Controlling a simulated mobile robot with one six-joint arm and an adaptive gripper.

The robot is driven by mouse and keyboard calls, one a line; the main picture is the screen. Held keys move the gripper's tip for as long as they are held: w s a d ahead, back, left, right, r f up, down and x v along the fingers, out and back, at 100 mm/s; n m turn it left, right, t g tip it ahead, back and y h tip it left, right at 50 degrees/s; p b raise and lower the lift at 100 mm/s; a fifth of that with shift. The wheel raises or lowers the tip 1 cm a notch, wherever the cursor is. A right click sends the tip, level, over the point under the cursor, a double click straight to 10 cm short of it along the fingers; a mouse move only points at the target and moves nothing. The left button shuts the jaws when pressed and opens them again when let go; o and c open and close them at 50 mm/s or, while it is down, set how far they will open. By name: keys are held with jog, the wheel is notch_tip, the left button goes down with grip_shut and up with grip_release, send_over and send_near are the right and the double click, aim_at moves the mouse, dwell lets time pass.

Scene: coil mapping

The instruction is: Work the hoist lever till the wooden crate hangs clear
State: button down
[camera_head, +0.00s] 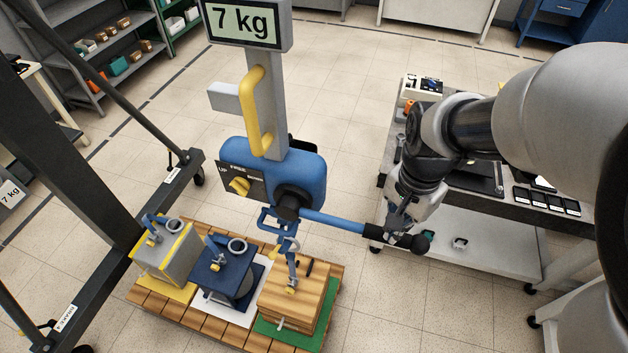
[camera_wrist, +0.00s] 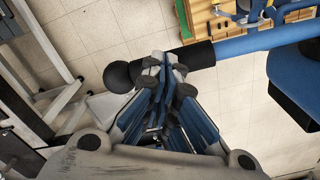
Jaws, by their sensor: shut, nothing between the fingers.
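The blue hoist (camera_head: 305,165) hangs in the middle of the head view, with a yellow knob (camera_head: 239,186) by the word UP. Its blue lever (camera_head: 335,221) points right and slightly down, ending in a black grip and ball (camera_head: 420,243). My gripper (camera_head: 399,228) is shut and empty at the lever's grip. In the wrist view the closed fingertips (camera_wrist: 163,62) lie close to the black grip (camera_wrist: 196,54); I cannot tell whether they touch. The wooden crate (camera_head: 283,308) is under the hoist's hook (camera_head: 291,268), over a green mat (camera_head: 325,316). Any gap beneath it is unclear.
A grey-yellow box (camera_head: 176,258) and a dark blue box (camera_head: 216,278) stand left of the crate on the slatted pallet (camera_head: 150,303). The display (camera_head: 241,22) reads 7 kg. A grey cart (camera_head: 470,210) with devices stands right, behind my arm. A dark frame is at left.

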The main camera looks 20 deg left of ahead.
notch_tip(320, 180, down, 5)
jog(key=b, duration=0.3)
jog(key=shift+b, duration=0.4)
jog(key=shift+r, duration=0.15)
